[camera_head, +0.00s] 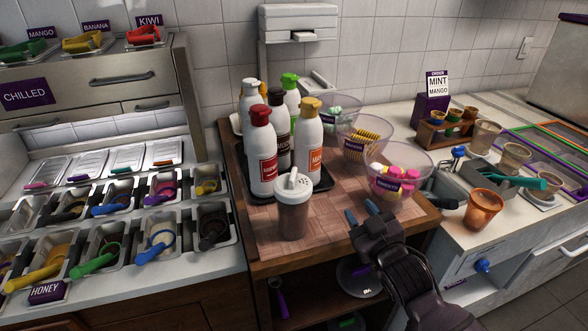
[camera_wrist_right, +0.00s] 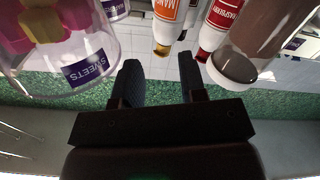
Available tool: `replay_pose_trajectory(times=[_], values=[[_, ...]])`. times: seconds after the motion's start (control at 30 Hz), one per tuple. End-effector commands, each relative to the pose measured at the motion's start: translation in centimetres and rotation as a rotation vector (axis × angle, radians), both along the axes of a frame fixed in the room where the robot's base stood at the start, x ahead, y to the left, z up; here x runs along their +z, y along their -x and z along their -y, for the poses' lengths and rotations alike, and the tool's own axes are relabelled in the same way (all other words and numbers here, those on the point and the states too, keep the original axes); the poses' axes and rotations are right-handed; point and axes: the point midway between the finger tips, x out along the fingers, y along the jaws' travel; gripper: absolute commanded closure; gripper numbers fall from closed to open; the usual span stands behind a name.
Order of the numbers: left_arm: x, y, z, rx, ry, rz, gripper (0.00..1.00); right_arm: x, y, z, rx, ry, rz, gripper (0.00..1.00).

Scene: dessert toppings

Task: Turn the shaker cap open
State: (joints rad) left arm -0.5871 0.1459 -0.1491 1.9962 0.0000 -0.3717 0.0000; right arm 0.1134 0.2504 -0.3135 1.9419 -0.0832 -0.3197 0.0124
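The shaker (camera_head: 294,216) stands upright near the front of the wooden stand. It has a clear brownish body and a white cap (camera_head: 293,184) with small holes and a raised white piece. My right gripper (camera_head: 362,217) is open and empty, to the right of the shaker and apart from it. In the right wrist view its two fingers (camera_wrist_right: 157,84) are spread with nothing between them. The shaker's brown body (camera_wrist_right: 262,38) shows there at the upper right, upside down in the picture. My left gripper is not in view.
Sauce bottles (camera_head: 262,150) stand on a dark tray behind the shaker. A clear bowl of sweets (camera_head: 397,170) is close behind my right gripper. An orange cup (camera_head: 482,210) stands on the right counter. Topping tubs (camera_head: 160,240) fill the left counter.

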Motion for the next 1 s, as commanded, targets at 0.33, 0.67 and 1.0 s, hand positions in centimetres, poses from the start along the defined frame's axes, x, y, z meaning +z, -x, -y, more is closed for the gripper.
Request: replay_pose_trajectory(times=[0.33, 0.67, 1.0], values=[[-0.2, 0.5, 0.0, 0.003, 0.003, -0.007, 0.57, 15.0, -4.8, -10.1, 0.222, 0.146, 0.425, 0.62], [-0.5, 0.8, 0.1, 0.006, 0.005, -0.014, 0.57, 27.0, -2.9, -19.8, 0.485, 0.319, 0.865, 0.62], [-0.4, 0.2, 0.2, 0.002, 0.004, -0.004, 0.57, 32.7, 2.4, -28.1, 0.89, 0.618, 1.262, 0.62]])
